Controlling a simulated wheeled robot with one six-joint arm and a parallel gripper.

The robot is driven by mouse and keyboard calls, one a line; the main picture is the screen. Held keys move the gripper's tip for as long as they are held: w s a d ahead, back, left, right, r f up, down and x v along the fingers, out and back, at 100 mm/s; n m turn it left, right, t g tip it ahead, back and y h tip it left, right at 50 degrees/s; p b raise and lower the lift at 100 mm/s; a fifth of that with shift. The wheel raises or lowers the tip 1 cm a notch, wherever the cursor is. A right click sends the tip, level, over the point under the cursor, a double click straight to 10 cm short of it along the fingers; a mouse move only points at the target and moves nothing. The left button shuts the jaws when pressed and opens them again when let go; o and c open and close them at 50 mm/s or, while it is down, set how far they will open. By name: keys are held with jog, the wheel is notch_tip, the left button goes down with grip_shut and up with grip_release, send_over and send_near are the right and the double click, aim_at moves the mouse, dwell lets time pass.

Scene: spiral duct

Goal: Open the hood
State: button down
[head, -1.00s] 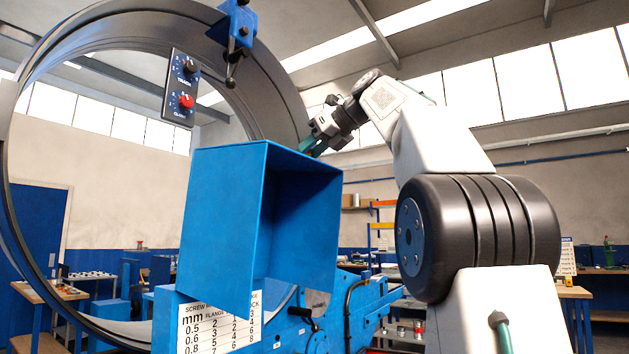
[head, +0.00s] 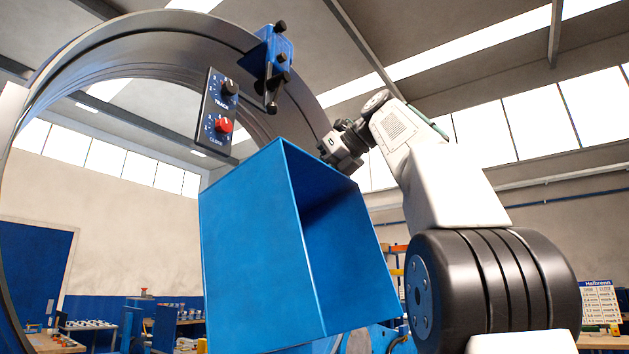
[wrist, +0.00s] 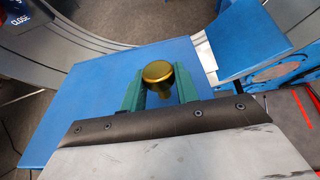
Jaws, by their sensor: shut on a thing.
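The blue hood (head: 255,250) is a large box-shaped cover in the middle of the head view, tilted, with its open side facing right. In the wrist view its flat blue face (wrist: 80,105) lies under my gripper (wrist: 160,84). A round brass-coloured knob (wrist: 157,70) stands on that face. My gripper's two green fingers are on either side of the knob and shut on it. In the head view my gripper (head: 341,150) is at the hood's upper right edge, and its fingertips are hidden there.
A big grey metal ring (head: 180,35) arches behind the hood. A control panel (head: 218,108) with a black and a red knob hangs to the hood's upper left, near a blue clamp (head: 270,58). Workbenches stand farther back at lower left.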

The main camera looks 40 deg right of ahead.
aim_at(343, 176)
jog(key=shift+r, duration=0.2)
jog(key=c, duration=1.1)
grip_release()
jog(key=shift+s, duration=0.2)
jog(key=shift+o, duration=0.2)
jog(key=shift+f, duration=0.1)
jog(key=v, duration=0.6)
jog(key=shift+d, duration=0.15)
jog(key=shift+v, duration=0.8)
